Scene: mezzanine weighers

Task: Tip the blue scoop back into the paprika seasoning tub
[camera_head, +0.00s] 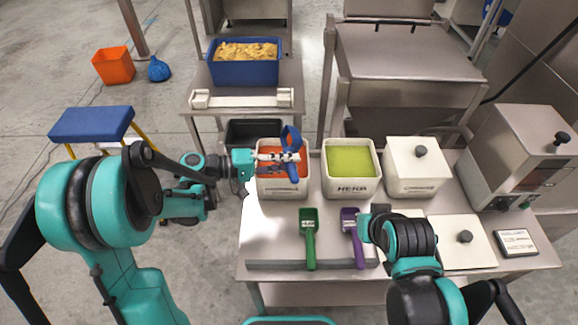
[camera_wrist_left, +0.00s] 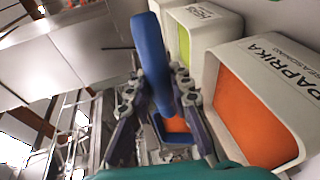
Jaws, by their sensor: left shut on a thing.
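The paprika tub (camera_head: 282,190) is a white tub of orange powder on the steel table; it also shows in the left wrist view (camera_wrist_left: 285,75), with its label readable. My left gripper (camera_head: 280,157) is over this tub, shut on the blue scoop (camera_head: 292,138). In the left wrist view the scoop's handle (camera_wrist_left: 150,50) stands between the fingers. Its bowl shows below them with orange powder in it. My right gripper (camera_head: 370,223) is low beside the purple scoop; its fingers are mostly hidden by its arm.
A tub of green powder (camera_head: 350,160) stands right of the paprika tub, then a lidded white tub (camera_head: 411,172). A green scoop (camera_head: 309,235) and a purple scoop (camera_head: 350,222) lie in front. A dark bin (camera_head: 250,131) is behind. A scale display (camera_head: 516,242) sits at right.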

